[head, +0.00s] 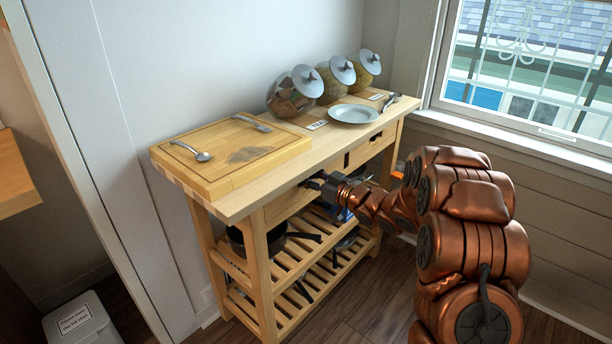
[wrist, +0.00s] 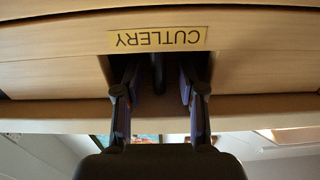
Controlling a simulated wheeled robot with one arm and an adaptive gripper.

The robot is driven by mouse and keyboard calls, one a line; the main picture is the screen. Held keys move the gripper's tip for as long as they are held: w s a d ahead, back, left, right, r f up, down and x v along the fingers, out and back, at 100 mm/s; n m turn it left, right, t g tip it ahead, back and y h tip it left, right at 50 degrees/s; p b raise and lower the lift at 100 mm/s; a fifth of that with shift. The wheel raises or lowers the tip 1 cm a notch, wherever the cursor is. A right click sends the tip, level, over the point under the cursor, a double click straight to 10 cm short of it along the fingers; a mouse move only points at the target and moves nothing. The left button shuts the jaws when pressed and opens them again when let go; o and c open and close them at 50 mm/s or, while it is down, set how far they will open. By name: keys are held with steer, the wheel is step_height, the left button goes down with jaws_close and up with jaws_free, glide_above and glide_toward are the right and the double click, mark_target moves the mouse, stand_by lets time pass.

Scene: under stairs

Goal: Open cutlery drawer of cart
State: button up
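The wooden cart (head: 240,207) stands against the wall with drawers under its top. In the wrist view, the cutlery drawer (wrist: 50,45) fills the upper part, with its "CUTLERY" label (wrist: 157,40) upside down. Below the label is a dark handle cutout. My gripper (wrist: 158,75) has its two fingers apart, with the tips at or inside this cutout; contact is unclear. In the head view, my gripper (head: 318,182) is at the cart's front just below the top edge, and my arm hides part of the drawer front. The drawer looks closed, though any small gap is hidden.
On the cart top are a cutting board (head: 215,150) with a spoon and fork, a plate (head: 353,113) and three tilted glass jars (head: 292,95). Pans (head: 255,238) sit on the slatted shelf below. A white bin (head: 82,325) stands at lower left. A window is at right.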

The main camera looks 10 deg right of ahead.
steer(key=shift+w+a, duration=0.15)
steer(key=shift+w, duration=0.1)
steer(key=shift+c, duration=0.2)
jaws_close()
stand_by(0.4)
